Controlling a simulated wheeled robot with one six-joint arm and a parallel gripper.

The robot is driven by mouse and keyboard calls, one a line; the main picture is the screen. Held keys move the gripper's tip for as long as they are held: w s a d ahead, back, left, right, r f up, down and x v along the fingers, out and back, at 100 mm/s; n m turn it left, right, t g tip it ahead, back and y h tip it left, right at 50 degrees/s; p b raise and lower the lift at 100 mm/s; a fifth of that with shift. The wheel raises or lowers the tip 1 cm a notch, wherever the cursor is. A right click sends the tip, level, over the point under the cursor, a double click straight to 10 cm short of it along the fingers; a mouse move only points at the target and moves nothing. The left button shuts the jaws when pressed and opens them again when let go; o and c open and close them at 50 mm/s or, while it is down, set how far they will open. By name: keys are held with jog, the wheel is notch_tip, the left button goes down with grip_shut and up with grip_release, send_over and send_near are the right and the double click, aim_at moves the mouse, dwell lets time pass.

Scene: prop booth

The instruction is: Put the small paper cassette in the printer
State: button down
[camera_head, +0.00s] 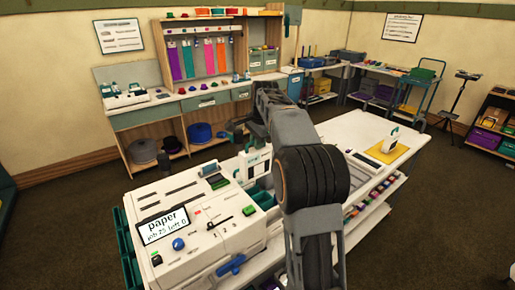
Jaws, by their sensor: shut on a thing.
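The white printer (200,235) stands on the near left end of the white table. Its screen (163,225) reads "paper", "job 25 left 0". A white cassette with a dark label (252,166) is upright just behind the printer's right back corner. My gripper (243,143) is right above this cassette and shut on its top; my arm hides part of it, and whether its base touches anything is unclear. A second white cassette (390,140) with a looped handle stands on a yellow mat (398,154) at the table's far right. I cannot tell which cassette is smaller.
Green compartments (262,190) lie beside the printer, partly behind my arm. The table's right side has shelves of small coloured items (362,203). A workbench (180,105) with spools stands along the back wall.

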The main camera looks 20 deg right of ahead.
jog(key=shift+s+r, duration=0.1)
jog(key=shift+r, duration=0.05)
jog(key=shift+s+d, duration=0.15)
jog(key=shift+s, duration=0.15)
jog(key=s+d+f+b, duration=0.1)
jog(key=s+f+b, duration=0.1)
jog(key=s+f, duration=0.7)
jog(key=shift+s+f, duration=0.15)
jog(key=shift+s, duration=0.7)
jog(key=shift+f+b, duration=0.3)
jog(key=shift+f, duration=0.2)
dwell(0.7)
notch_tip(320, 180, down, 7)
jog(key=b, duration=0.4)
jog(key=shift+r+b, duration=0.15)
jog(key=shift+b, duration=0.2)
dwell(0.9)
dwell(0.5)
